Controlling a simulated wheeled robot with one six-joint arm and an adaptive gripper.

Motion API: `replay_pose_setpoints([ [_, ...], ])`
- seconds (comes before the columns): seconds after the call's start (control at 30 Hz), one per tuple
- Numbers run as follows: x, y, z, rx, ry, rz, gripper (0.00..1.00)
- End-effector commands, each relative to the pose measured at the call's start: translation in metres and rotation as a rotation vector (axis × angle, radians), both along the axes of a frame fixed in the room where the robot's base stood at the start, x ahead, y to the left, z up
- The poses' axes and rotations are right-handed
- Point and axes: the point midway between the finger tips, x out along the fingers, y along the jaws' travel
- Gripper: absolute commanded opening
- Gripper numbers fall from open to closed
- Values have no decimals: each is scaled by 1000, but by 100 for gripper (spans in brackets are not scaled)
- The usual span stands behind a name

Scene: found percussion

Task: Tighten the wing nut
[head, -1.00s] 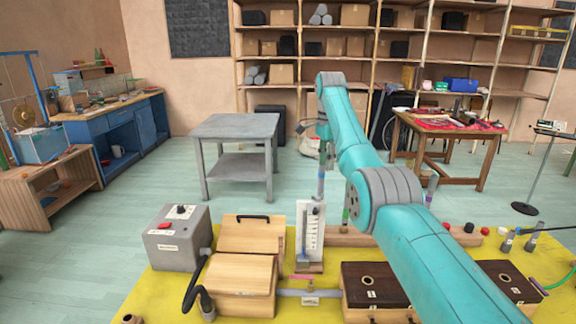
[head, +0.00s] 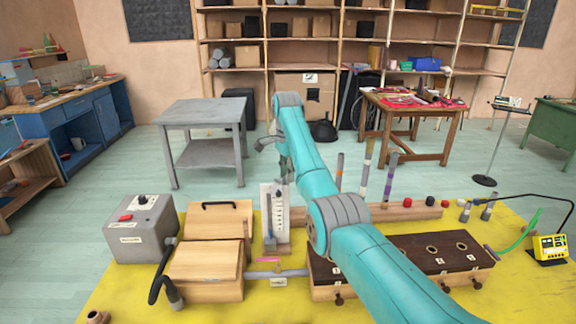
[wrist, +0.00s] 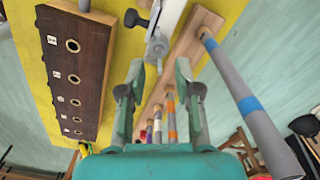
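The silver part lies just beyond the fingertips, roughly in line with the gap. In the head view my gripper (head: 284,172) is near the top of the scale, partly hidden by my arm.
A grey rod with a blue band (wrist: 240,92) rises close right of my gripper from a wooden rail (head: 395,212). Other banded rods stand along it. A dark box with holes (wrist: 76,70) lies left. A grey control box (head: 140,228) stands left of the bellows box.

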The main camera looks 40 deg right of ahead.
Motion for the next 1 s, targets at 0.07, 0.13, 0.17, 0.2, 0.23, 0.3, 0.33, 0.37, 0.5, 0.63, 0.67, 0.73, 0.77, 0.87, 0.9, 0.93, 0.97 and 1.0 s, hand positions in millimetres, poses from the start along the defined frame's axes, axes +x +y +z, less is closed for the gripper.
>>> replay_pose_setpoints([
  [0.07, 0, 1, -1, 0, -1, 0, 33],
  [0.13, 0, 1, -2, 0, -1, 0, 33],
  [0.17, 0, 1, -2, 0, -1, 0, 33],
  [0.2, 0, 1, -2, 0, -1, 0, 33],
  [0.23, 0, 1, -2, 0, -1, 0, 33],
  [0.3, 0, 1, -2, 0, -1, 0, 33],
  [0.33, 0, 1, -1, 0, -1, 0, 26],
  [0.37, 0, 1, -1, 0, -1, 0, 18],
  [0.5, 0, 1, -1, 0, -1, 0, 0],
  [0.63, 0, 1, -1, 0, -1, 0, 10],
  [0.67, 0, 1, -1, 0, -1, 0, 18],
  [0.73, 0, 1, -1, 0, -1, 0, 35],
  [0.77, 0, 1, -1, 0, -1, 0, 35],
  [0.87, 0, 1, -1, 0, -1, 0, 35],
  [0.9, 0, 1, -1, 0, -1, 0, 35],
  [0.93, 0, 1, -1, 0, -1, 0, 35],
  [0.97, 0, 1, -1, 0, -1, 0, 35],
  [1.0, 0, 1, -1, 0, -1, 0, 35],
])
